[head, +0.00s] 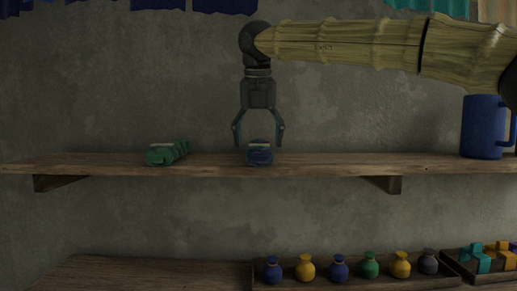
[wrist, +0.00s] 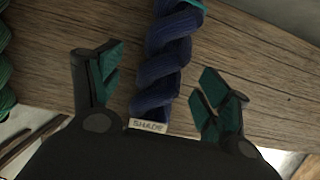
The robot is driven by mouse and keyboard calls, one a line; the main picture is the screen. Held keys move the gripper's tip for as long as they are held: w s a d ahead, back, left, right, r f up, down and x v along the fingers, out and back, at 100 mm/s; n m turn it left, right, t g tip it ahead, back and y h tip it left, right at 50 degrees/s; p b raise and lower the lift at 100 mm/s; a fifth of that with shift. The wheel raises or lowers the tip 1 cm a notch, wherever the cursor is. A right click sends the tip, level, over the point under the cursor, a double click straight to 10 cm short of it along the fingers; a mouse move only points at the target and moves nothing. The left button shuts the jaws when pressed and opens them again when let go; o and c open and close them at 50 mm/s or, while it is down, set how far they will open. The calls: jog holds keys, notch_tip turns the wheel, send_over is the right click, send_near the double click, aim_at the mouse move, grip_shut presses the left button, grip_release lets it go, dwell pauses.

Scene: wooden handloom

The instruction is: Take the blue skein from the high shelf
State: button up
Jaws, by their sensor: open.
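The blue skein (head: 259,152) lies on the high shelf (head: 330,163) in the head view. In the wrist view the blue skein (wrist: 163,62) is a twisted dark blue bundle with a small lettered tag at its near end and a teal tie at its far end. My gripper (head: 259,138) points down above the skein, with its fingers open on either side of it. In the wrist view my gripper (wrist: 158,88) also shows its two teal-padded fingers spread, with the skein between them and gaps on both sides.
A green skein (head: 168,152) lies on the shelf to the left. A blue mug (head: 482,127) stands at the right end. Several small bottles (head: 339,268) stand in a tray below, beside a box of colored pieces (head: 485,260). The shelf between skein and mug is clear.

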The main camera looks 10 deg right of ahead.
jog(key=shift+s+d+f+p, duration=0.1)
jog(key=shift+s+f+p, duration=0.15)
jog(key=shift+s, duration=0.25)
jog(key=shift+s+d+f+p, duration=0.1)
jog(key=shift+s+f, duration=0.15)
jog(key=shift+s, duration=0.25)
jog(key=shift+w+a+f, duration=0.15)
jog(key=shift+w+f, duration=0.5)
jog(key=shift+w, duration=0.35)
jog(key=shift+s+r, duration=0.35)
jog(key=shift+s, duration=0.3)
jog(key=c, duration=0.9)
jog(key=shift+c, duration=1.4)
jog(key=shift+w+f, duration=0.15)
jog(key=shift+w, duration=0.15)
jog(key=shift+s, duration=0.1)
